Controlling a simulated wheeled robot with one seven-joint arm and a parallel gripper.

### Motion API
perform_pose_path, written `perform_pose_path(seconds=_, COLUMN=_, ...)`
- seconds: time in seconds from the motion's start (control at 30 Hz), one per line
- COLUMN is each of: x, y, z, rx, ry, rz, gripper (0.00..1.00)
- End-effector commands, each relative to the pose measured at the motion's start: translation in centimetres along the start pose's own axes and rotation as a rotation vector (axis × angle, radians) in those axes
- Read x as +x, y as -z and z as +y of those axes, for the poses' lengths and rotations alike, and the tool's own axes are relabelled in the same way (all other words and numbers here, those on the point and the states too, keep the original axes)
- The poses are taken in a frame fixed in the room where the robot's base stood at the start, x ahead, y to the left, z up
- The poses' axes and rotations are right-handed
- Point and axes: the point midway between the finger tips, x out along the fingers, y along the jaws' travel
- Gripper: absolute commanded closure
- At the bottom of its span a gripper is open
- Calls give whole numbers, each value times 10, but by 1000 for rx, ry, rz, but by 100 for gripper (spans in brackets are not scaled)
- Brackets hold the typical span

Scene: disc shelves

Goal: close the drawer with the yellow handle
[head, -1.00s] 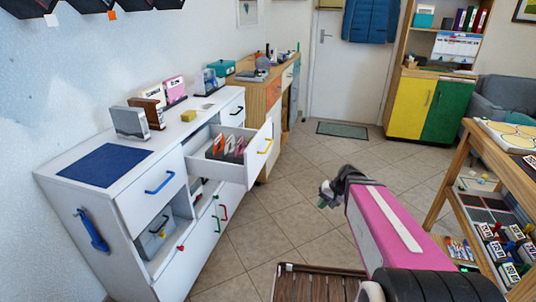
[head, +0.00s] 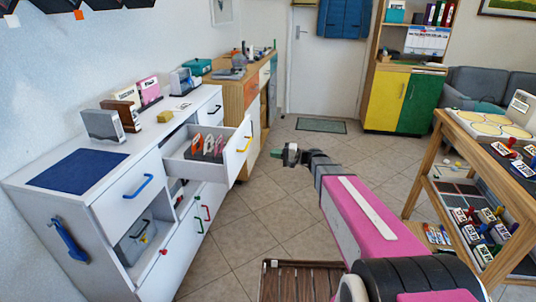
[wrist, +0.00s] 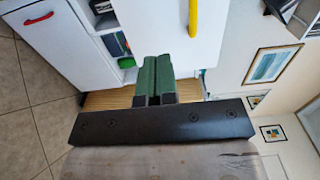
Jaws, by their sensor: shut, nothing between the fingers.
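The drawer with the yellow handle is pulled out from the white cabinet, its open side (head: 180,151) showing in the head view. Its white front (head: 233,163) carries the yellow handle (head: 243,144). Several red and white cards stand inside it. My gripper (head: 279,153) is shut and empty, in the air to the right of the drawer front and apart from it in the picture. In the wrist view the green fingers (wrist: 153,68) are together, below the white drawer front (wrist: 162,30) and the yellow handle (wrist: 193,15). The exact gap to the front is unclear.
Below the drawer, the white cabinet has red and green handles and an open compartment with a grey bin (head: 138,243). A wooden shelf unit (head: 440,150) stands at the right. The tiled floor (head: 235,240) between them is largely clear.

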Motion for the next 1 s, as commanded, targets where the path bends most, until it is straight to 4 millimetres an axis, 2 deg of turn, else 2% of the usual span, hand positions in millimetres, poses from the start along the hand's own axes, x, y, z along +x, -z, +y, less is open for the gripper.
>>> perform_pose_path(seconds=0.4, x=78, y=0, z=1, rx=0, ry=-1, rz=-3, gripper=100)
perform_pose_path(seconds=0.6, x=107, y=0, z=1, rx=0, ry=-2, rz=-2, gripper=100)
perform_pose_path(seconds=0.8, x=121, y=0, z=0, rx=1, ry=-1, rz=-1, gripper=100)
perform_pose_path(seconds=1.0, x=123, y=0, z=0, rx=1, ry=-2, rz=0, gripper=100)
